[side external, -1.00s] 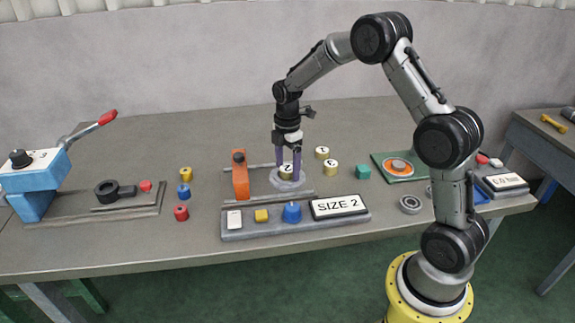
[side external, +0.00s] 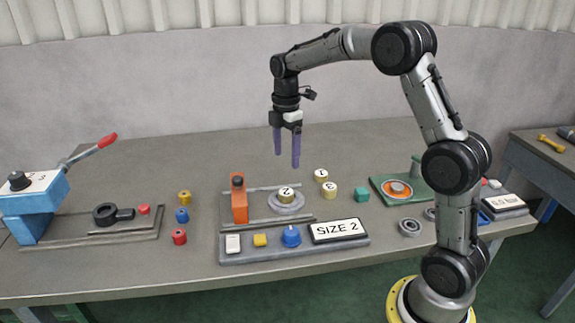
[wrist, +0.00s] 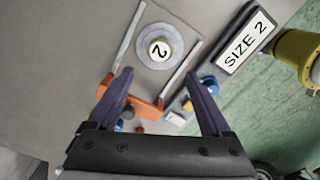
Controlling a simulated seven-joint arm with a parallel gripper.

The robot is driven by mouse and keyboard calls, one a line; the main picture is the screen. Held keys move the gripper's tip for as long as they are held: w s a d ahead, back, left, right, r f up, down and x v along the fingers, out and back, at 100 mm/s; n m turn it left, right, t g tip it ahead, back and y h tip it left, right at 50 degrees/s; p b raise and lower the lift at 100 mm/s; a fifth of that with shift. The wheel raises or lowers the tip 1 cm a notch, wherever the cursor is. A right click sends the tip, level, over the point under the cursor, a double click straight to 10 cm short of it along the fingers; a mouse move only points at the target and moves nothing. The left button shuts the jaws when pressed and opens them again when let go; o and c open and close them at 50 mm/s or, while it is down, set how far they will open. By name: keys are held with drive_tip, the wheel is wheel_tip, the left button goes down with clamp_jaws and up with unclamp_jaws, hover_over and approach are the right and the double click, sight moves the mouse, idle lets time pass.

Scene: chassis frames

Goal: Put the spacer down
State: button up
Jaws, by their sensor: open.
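The spacer (side external: 286,194), a small cream cylinder marked 2 with a brassy side, stands upright on the round grey disc (side external: 299,208) between two rails. In the wrist view the spacer (wrist: 159,49) sits near the middle of the disc (wrist: 145,58). My gripper (side external: 286,160) is open and empty, above the spacer and apart from it. In the wrist view my gripper's purple fingers (wrist: 163,82) are spread wide with nothing between them.
An orange block (side external: 239,203) stands at the rails' left end. In front is a panel with buttons, a blue knob (side external: 291,236) and a SIZE 2 sign (side external: 339,231). Two similar spacers (side external: 330,190) and a teal block (side external: 362,195) stand to the right. A blue lever press (side external: 35,205) is far left.

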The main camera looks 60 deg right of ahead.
drive_tip(key=s+a+r+m+t, duration=0.2)
drive_tip(key=s+a+r+m, duration=0.3)
drive_tip(key=s, duration=0.4)
drive_tip(key=s+a+r+m+t, duration=0.2)
drive_tip(key=s+a+r+m, duration=0.3)
drive_tip(key=s, duration=0.5)
drive_tip(key=s+a+f+m+t, duration=0.1)
drive_tip(key=s+f+m, duration=0.3)
drive_tip(key=s, duration=0.4)
drive_tip(key=shift+s+a+t, duration=0.2)
drive_tip(key=shift+a+t, duration=0.1)
drive_tip(key=shift+a, duration=0.6)
